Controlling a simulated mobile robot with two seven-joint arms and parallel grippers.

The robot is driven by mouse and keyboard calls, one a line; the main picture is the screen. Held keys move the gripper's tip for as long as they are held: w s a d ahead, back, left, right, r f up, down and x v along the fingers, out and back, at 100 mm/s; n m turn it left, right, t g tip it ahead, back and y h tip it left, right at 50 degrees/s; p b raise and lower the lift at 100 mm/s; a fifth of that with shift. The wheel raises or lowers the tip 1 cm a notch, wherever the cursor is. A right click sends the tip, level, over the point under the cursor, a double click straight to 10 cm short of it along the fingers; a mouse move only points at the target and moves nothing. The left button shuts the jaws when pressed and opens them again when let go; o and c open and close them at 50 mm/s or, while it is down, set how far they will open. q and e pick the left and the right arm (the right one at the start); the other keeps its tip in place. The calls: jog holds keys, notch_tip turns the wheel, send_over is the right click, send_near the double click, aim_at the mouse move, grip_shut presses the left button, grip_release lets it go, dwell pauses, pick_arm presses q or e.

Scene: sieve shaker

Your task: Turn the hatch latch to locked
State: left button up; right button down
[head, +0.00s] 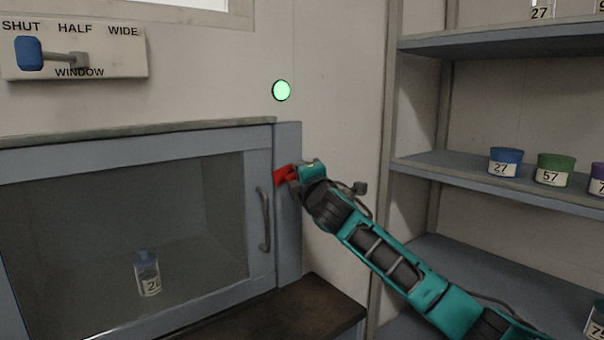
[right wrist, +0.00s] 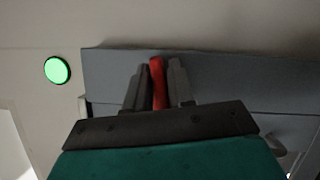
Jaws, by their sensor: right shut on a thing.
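The hatch (head: 258,268) is a blue-grey framed glass door with a vertical grey handle (head: 264,220) in the head view, and it looks closed. A red latch (head: 283,177) sits on the frame at the hatch's upper right. It points left, about level, across the edge of the door. My right gripper (head: 293,176) is shut on the latch. In the right wrist view the red latch (right wrist: 157,80) stands between the two dark fingers (right wrist: 159,90). The latch's pivot is hidden by the gripper. My left gripper is not in view.
A round green light (head: 281,90) glows on the wall above the latch. A window lever (head: 30,53) is at SHUT on its plate. Shelves (head: 500,186) with blue and green jars stand at the right.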

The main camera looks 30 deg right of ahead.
jog(key=shift+f+m+g, duration=0.1)
jog(key=shift+m+g, duration=0.3)
jog(key=shift+m, duration=0.6)
jog(key=c, duration=1.2)
grip_release()
jog(key=shift+o, duration=0.2)
jog(key=b+v, duration=0.1)
jog(key=v, duration=1.2)
jog(key=shift+d, duration=0.1)
